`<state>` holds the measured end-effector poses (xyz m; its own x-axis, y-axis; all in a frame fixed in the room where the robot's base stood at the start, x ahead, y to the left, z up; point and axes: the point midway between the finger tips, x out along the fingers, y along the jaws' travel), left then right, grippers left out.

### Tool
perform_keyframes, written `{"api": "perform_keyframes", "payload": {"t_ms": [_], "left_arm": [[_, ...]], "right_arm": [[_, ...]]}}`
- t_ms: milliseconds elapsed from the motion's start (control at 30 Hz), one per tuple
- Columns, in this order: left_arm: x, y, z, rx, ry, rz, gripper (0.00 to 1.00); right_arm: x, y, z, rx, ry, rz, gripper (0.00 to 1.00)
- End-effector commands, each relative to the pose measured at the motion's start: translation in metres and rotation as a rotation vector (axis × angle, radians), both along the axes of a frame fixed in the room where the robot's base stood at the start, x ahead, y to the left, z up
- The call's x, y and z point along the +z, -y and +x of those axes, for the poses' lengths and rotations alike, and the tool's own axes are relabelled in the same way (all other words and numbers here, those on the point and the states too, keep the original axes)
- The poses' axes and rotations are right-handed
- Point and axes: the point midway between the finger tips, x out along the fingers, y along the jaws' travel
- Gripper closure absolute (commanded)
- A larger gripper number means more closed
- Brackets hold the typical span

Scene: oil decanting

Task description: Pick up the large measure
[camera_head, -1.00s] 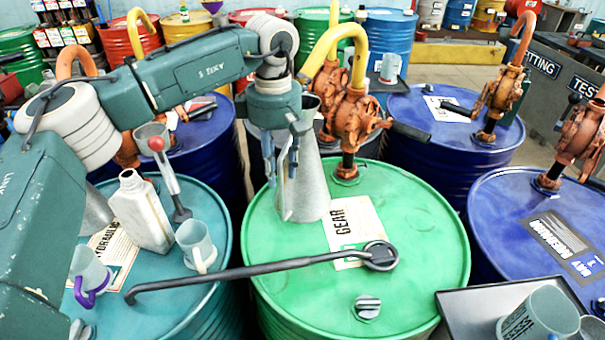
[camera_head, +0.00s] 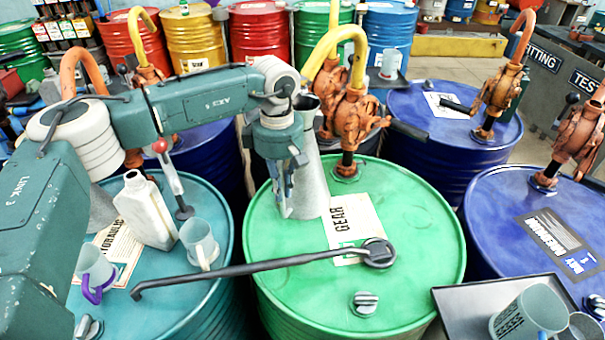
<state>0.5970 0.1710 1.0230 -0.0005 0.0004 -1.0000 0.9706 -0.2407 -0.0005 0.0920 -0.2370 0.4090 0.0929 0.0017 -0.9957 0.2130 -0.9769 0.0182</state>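A tall conical grey metal measure (camera_head: 312,180), the largest vessel here, stands upright on the green drum (camera_head: 400,235). My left gripper (camera_head: 282,188) points down just in front of its left side, at its handle. The fingers look apart, on either side of the handle, and I see no firm closing. The gripper hides part of the measure's upper body and handle. My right gripper is not in view.
A black bung wrench (camera_head: 270,266) lies across the green and teal drums. A white bottle (camera_head: 147,212) and small jugs (camera_head: 199,243) stand on the teal drum (camera_head: 185,295). A tray (camera_head: 470,310) with a grey jug (camera_head: 528,312) is at lower right. Rusty pumps (camera_head: 352,115) stand behind.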

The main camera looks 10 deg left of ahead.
Motion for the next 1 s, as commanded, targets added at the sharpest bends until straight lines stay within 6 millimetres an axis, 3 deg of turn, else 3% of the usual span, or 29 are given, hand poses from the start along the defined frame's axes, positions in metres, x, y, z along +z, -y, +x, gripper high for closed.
{"api": "perform_keyframes", "payload": {"t_ms": [533,800,1000], "left_arm": [[0.004,0.001,0.002,0.000,0.006,-0.002,1.00],[0.013,0.001,0.002,-0.001,0.006,-0.004,1.00],[0.013,0.006,-0.016,-0.004,0.005,-0.003,1.00]], "right_arm": [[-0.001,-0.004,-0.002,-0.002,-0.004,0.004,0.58],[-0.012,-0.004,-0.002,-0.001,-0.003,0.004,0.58],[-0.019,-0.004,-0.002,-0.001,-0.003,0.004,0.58]]}}
